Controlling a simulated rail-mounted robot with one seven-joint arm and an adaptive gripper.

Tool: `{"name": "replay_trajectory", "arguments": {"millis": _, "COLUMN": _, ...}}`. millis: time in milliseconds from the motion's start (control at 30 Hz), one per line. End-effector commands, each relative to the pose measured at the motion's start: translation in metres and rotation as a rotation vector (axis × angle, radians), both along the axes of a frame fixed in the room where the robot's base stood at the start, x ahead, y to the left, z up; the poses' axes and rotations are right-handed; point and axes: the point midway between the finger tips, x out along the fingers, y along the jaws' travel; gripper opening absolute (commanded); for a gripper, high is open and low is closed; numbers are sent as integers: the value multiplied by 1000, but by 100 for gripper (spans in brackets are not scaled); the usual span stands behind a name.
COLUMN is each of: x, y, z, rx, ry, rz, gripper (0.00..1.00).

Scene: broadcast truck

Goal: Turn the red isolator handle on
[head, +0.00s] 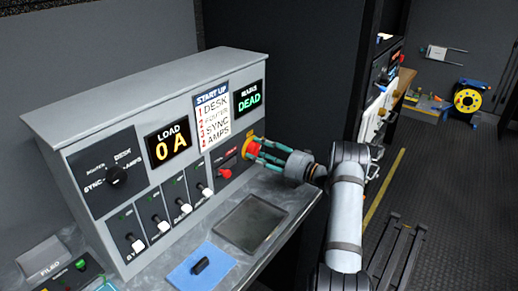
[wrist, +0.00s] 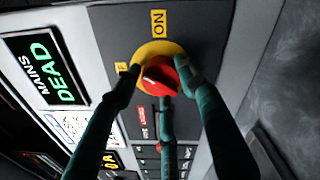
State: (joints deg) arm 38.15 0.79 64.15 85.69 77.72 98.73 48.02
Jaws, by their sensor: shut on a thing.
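The red isolator handle (head: 250,147) sits on a yellow disc at the right end of the grey console's front. In the wrist view the handle (wrist: 158,77) shows on its yellow disc (wrist: 150,52), with an ON label (wrist: 158,24) above it in the picture. A second label left of the disc is mostly hidden by a finger. My gripper (head: 259,155) has long green fingers and is shut on the red handle. In the wrist view its fingertips (wrist: 162,80) surround the handle and hide its ends, so its exact pointing is hard to tell. The MAINS display (head: 249,98) reads DEAD.
The console (head: 150,85) also carries a LOAD display (head: 168,145) reading 0 A, a rotary selector (head: 116,176) and several white-tipped switches. A smaller red control (head: 226,174) lies just below left of my gripper. A blue mat (head: 200,270) with a black piece lies on the desk.

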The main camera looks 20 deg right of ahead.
Motion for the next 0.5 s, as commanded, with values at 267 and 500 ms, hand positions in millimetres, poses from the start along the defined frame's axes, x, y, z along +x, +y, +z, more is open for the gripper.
{"name": "replay_trajectory", "arguments": {"millis": 267, "x": 2, "y": -6, "z": 8, "rx": 236, "ry": 109, "rz": -15, "gripper": 15}}
{"name": "replay_trajectory", "arguments": {"millis": 500, "x": 2, "y": -6, "z": 6, "rx": 436, "ry": 217, "rz": -14, "gripper": 15}}
